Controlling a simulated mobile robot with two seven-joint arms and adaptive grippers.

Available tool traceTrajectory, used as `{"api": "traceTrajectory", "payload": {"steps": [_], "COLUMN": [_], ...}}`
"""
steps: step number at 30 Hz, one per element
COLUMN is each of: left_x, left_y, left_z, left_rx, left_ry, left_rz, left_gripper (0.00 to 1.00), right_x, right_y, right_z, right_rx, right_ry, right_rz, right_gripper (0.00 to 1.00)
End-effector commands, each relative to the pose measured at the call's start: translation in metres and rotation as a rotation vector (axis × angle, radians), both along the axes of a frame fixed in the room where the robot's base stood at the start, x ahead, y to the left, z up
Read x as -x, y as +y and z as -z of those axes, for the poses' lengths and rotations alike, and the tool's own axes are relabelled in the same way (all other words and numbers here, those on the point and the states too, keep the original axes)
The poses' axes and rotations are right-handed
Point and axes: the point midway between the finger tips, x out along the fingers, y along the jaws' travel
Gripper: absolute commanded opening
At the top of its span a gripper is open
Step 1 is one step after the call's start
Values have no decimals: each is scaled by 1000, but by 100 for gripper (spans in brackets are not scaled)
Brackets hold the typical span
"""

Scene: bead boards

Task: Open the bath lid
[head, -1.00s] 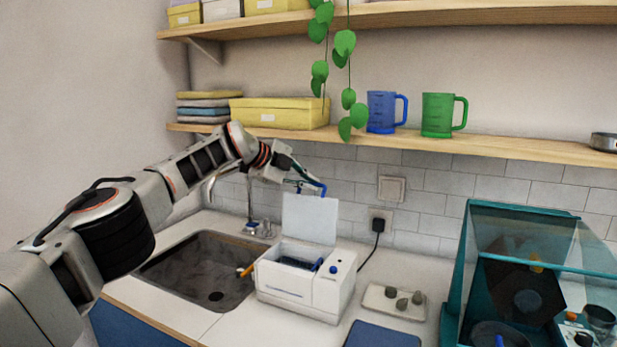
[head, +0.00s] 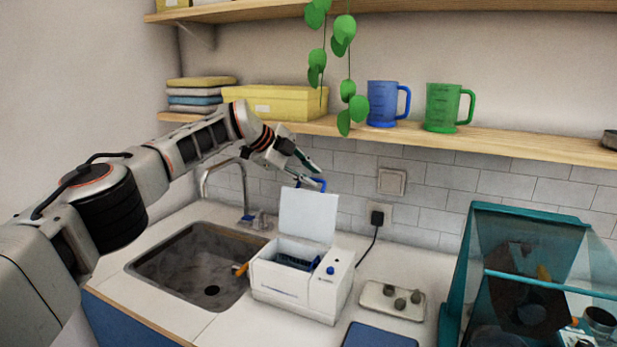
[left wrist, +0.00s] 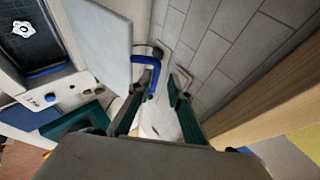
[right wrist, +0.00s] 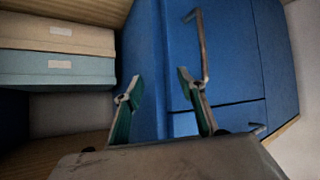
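The white bath (head: 296,288) stands on the counter right of the sink. Its lid (head: 307,216) is raised and stands about upright at the back edge. A blue handle (head: 321,184) sits at the lid's top; the handle also shows in the left wrist view (left wrist: 150,62), beside the pale lid (left wrist: 100,42). My left gripper (head: 317,172) is at the handle, with its fingers apart. In the left wrist view the handle's end reaches towards the gap between the fingers; I cannot tell if it touches one. My right gripper (right wrist: 160,92) is open and empty before blue cabinet fronts (right wrist: 225,60).
The sink (head: 195,268) with its tap (head: 235,180) lies left of the bath. A tray with several grey pieces (head: 392,300) and a teal clear-fronted box (head: 520,265) stand to the right. A shelf (head: 450,143) with mugs hangs above my left gripper.

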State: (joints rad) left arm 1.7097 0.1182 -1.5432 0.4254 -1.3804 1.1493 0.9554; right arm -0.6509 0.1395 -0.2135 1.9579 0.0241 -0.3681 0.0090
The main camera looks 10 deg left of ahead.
Motion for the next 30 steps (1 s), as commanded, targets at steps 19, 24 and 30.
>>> {"api": "traceTrajectory", "payload": {"steps": [19, 24, 30], "left_x": [3, 10, 25], "left_y": [2, 12, 30], "left_z": [-6, -16, -36], "left_rx": [-2, -1, -2], "left_ry": [-3, -6, -8], "left_rz": [5, 3, 1], "left_gripper": [14, 14, 14], "right_x": [-3, -3, -3], "right_y": [-1, -1, -1], "right_z": [-3, -3, -3], "right_rx": [2, 0, 0], "right_ry": [-6, -7, -6], "right_rz": [1, 1, 0], "right_gripper": [40, 40, 40]}}
